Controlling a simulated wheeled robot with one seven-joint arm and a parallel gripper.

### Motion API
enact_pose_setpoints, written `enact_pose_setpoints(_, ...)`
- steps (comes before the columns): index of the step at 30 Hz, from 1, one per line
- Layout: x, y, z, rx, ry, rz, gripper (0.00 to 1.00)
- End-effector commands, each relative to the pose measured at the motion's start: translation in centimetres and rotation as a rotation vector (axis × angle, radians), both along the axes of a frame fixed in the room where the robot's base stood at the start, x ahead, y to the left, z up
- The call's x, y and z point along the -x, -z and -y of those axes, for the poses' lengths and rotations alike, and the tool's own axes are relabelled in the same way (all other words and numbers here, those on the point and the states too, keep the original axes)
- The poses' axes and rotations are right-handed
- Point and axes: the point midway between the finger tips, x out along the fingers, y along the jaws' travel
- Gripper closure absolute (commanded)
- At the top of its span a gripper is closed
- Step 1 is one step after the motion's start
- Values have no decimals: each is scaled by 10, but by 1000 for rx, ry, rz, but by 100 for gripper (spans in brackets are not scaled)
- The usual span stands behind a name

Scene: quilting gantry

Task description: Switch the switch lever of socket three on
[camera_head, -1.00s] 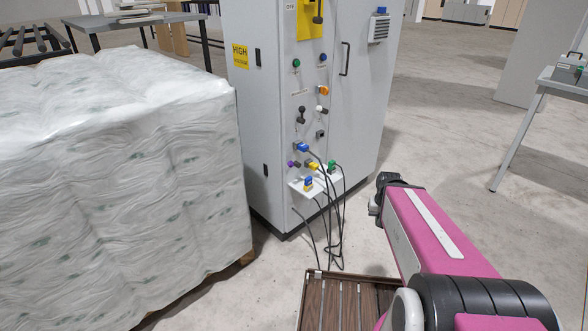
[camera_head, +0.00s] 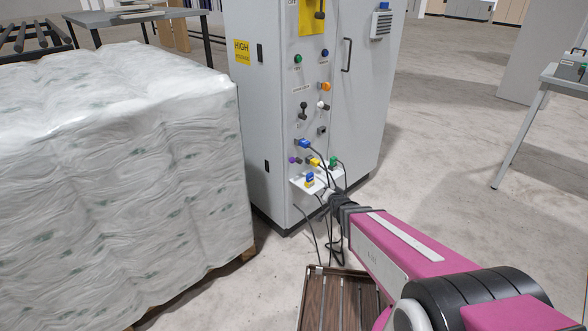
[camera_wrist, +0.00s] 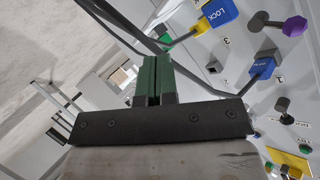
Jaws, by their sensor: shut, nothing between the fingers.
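The panel of a grey cabinet (camera_head: 270,100) carries several sockets, plugs and knobs. In the wrist view a small "3" stands on the panel beside a yellow plug, whose blue LOCK tag (camera_wrist: 219,12) is at the top. A dark block (camera_wrist: 258,21) and a purple knob (camera_wrist: 294,26) are nearby; I cannot tell for certain which part is socket three's lever or how it is set. My gripper (camera_wrist: 154,62) is shut and empty, left of these parts, with dark green fingers.
A blue plug (camera_head: 304,143), a yellow plug (camera_head: 314,162) and a green plug (camera_head: 334,163) have dark cables hanging down. A wrapped pallet load (camera_head: 120,180) stands left; a slatted brown platform (camera_head: 318,300) lies below.

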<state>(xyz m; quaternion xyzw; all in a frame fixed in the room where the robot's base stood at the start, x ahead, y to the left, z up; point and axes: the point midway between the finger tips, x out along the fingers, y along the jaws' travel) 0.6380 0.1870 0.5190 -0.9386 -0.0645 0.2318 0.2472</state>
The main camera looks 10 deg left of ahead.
Motion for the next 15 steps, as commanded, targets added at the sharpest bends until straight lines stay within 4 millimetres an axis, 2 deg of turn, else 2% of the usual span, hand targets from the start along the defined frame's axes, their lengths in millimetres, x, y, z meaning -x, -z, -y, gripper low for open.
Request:
enact_pose_setpoints(1, -3, 2, -12, -38, -4, 46, 100)
enact_pose_setpoints(8, 1, -3, -58, -244, -29, 269, 100)
enact_pose_setpoints(15, 22, -9, -97, -468, -82, 472, 100)
